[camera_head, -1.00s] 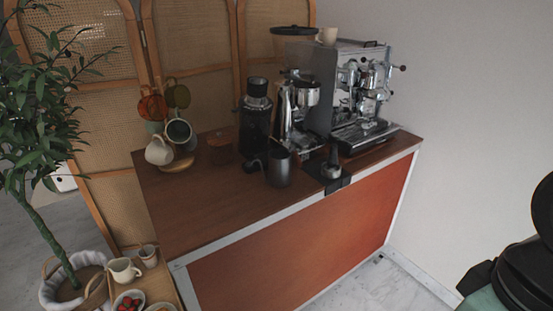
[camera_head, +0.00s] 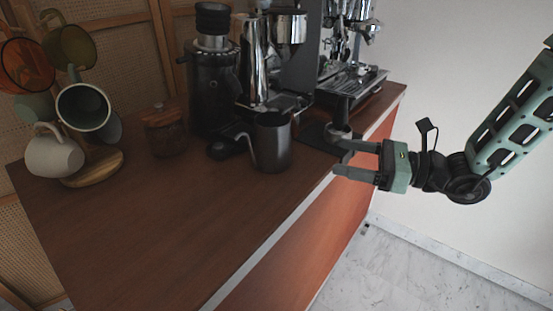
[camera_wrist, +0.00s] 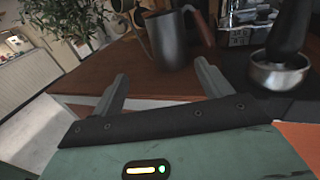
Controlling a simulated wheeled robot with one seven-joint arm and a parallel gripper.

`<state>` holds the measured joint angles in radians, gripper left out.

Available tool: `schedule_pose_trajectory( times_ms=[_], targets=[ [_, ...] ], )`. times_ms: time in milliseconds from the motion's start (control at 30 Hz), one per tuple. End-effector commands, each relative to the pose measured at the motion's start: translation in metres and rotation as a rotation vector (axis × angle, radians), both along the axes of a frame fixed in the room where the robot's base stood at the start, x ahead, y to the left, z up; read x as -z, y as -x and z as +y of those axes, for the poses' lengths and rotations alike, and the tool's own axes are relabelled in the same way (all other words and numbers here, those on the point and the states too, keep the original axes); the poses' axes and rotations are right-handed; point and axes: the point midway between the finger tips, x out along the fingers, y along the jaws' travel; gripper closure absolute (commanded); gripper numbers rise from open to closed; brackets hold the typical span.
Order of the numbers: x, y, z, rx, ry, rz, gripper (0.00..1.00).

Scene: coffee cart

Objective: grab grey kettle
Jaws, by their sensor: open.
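The grey kettle (camera_head: 272,142) stands upright on the wooden cart top (camera_head: 150,222), near its front edge, with its thin spout toward the left. It also shows in the wrist view (camera_wrist: 170,42), beyond my fingers, with a brown handle on its right side. My gripper (camera_head: 337,157) is open and empty at the right of the kettle, by the cart's front edge, with fingers pointing left toward it. In the wrist view my gripper's two fingers (camera_wrist: 160,85) are spread, with the kettle ahead between their directions and apart from them.
A portafilter or tamper (camera_head: 340,130) stands on a dark mat between kettle and gripper side. Behind the kettle are a grinder (camera_head: 212,75) and the espresso machine (camera_head: 345,75). A mug tree with a white mug (camera_head: 52,155) is at left. The front left cart top is clear.

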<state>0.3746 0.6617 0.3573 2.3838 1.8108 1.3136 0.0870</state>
Motion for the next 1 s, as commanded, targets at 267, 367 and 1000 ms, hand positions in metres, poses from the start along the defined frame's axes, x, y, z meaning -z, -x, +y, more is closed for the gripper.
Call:
schedule_pose_trajectory(
  times_ms=[267, 367, 1000],
  targets=[
    [0.003, -0.023, 0.024, 0.047, -0.027, 0.015, 0.22],
    [0.003, -0.031, 0.044, 0.047, -0.025, 0.016, 0.22],
    [0.006, -0.062, 0.123, 0.046, -0.024, 0.016, 0.22]
  ],
)
